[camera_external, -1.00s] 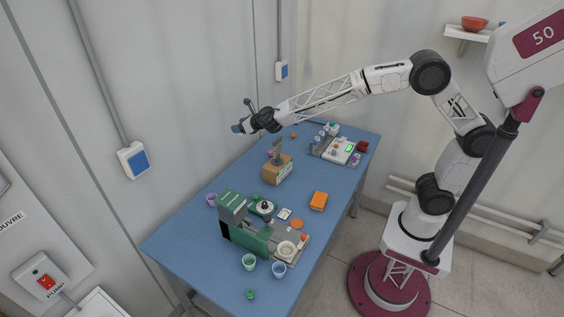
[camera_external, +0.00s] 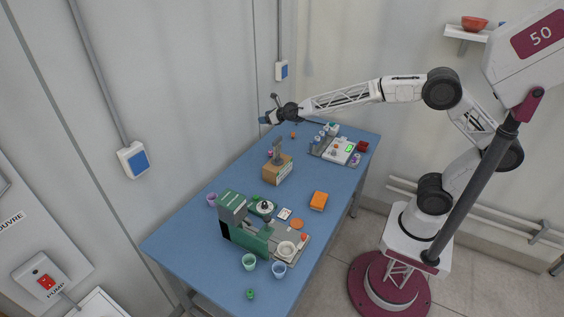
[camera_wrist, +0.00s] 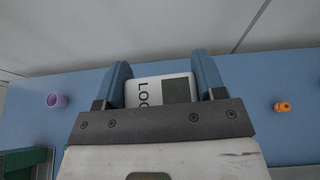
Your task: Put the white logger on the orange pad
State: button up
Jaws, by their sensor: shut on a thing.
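The white logger (camera_wrist: 165,92), a flat white piece with a dark panel and partly hidden lettering, is between the two blue fingers of my gripper (camera_wrist: 163,80) in the wrist view. My gripper is shut on it. In the external view my gripper (camera_external: 266,119) is high above the far left side of the table, by the wall; the logger is too small to make out there. I cannot tell for certain which is the pad. Both are well away from my gripper.
A green machine (camera_external: 243,224) with a grey tray stands near the front. A cardboard box (camera_external: 278,170) with a grey item on top stands mid-table. Cups stand near the front edge. A purple cup (camera_wrist: 58,100) shows in the wrist view.

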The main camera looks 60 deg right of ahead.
jog(key=s+d+f, duration=0.2)
jog(key=d, duration=0.4)
jog(key=shift+d, duration=0.35)
jog(key=shift+s+d+f, duration=0.1)
jog(key=shift+d+f, duration=0.05)
jog(key=shift+d, duration=0.15)
jog(key=shift+a, duration=0.3)
jog(key=shift+a+r, duration=0.3)
jog(key=shift+a, duration=0.05)
